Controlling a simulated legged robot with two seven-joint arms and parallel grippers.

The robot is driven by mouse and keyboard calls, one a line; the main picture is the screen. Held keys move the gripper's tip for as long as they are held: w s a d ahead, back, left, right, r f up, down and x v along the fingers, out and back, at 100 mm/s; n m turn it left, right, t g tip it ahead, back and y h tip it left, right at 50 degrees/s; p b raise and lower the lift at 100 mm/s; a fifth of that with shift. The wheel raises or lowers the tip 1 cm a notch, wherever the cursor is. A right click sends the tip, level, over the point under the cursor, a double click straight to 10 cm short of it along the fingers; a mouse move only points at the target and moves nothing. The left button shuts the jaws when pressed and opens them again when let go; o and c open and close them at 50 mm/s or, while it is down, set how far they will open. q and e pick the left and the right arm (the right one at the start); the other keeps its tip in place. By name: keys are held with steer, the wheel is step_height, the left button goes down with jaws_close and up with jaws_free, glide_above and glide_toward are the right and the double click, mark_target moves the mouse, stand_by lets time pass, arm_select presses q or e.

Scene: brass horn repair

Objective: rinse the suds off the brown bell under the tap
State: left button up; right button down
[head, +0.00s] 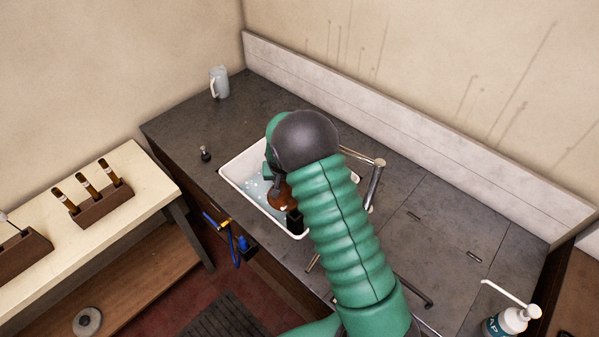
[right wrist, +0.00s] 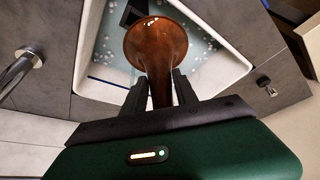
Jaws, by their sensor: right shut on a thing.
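The brown bell (right wrist: 156,48) is in my right gripper (right wrist: 160,84), flared mouth pointing away from me in the right wrist view. A few white specks of suds show near its far rim. In the head view part of the bell (head: 284,197) shows over the white sink (head: 240,179), beside my green right arm, which hides much of the basin. The tap (head: 376,183) stands at the sink's right side; its spout end is hidden by my arm. A metal pipe, seemingly the tap (right wrist: 18,70), shows left in the wrist view, apart from the bell. My left gripper is out of view.
The sink holds bluish water with floating suds and a black block (head: 295,221). A jug (head: 219,82) and a small dark-knobbed item (head: 205,154) stand on the grey counter (head: 180,125). A soap bottle (head: 512,321) is at lower right. The counter right of the tap is mostly clear.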

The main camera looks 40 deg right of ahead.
stand_by(0.4)
steer(key=a+r+p, duration=0.2)
steer(key=a+r, duration=0.2)
steer(key=a, duration=0.1)
steer(key=shift+p, duration=0.4)
